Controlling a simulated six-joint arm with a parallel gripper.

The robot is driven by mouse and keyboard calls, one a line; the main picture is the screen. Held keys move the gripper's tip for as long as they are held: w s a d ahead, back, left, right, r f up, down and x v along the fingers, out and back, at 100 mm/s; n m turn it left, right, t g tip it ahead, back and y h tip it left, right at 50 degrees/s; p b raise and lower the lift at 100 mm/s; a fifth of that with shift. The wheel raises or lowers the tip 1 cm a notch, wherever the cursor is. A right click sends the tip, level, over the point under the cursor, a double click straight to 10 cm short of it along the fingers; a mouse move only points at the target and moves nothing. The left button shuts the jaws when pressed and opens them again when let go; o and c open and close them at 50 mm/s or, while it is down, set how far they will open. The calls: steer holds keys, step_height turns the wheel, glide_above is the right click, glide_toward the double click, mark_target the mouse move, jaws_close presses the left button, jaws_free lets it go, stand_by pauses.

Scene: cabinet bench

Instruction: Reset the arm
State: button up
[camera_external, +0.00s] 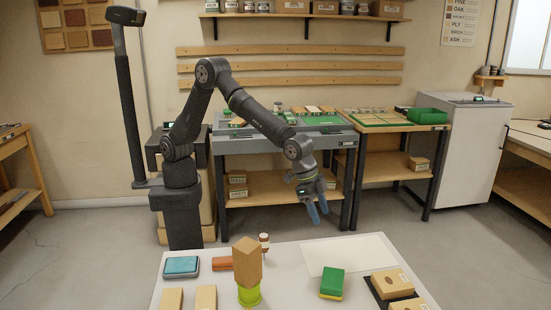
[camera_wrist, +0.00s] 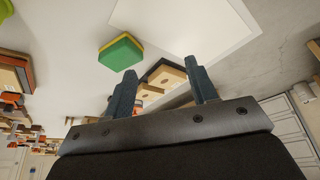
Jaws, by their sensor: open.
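My gripper (camera_external: 318,210) hangs in the air beyond the far edge of the white table, clear of everything on it. Its two blue-grey fingers are apart with nothing between them. In the wrist view my gripper (camera_wrist: 162,88) shows the same open fingers, with the tabletop behind them. My arm is bent, with the upper part raised and the forearm sloping down to the right.
On the white table (camera_external: 295,262) are a wooden block (camera_external: 247,262) on a lime-green object (camera_external: 249,294), a green-and-yellow sponge (camera_external: 332,282), a teal-topped box (camera_external: 181,266), a brick-red block (camera_external: 222,263), a small bottle (camera_external: 264,243) and drilled wood blocks (camera_external: 391,283). Workbenches stand behind.

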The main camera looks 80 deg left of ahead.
steer(key=shift+w+a+f, duration=0.3)
steer(key=shift+w+f, duration=0.15)
steer(key=shift+w, duration=0.3)
steer(key=shift+w+a+f, duration=0.25)
steer(key=shift+w+f, duration=0.25)
steer(key=shift+w, duration=0.2)
steer(key=shift+w+a+f, duration=0.3)
steer(key=shift+w+f, duration=0.15)
steer(key=shift+w, duration=0.3)
steer(key=s+d+r, duration=0.2)
steer(key=s, duration=0.8)
steer(key=s+d+r, duration=0.1)
steer(key=s+r, duration=0.1)
steer(key=s, duration=0.8)
steer(key=shift+d+r, duration=0.25)
steer(key=shift+d, duration=0.1)
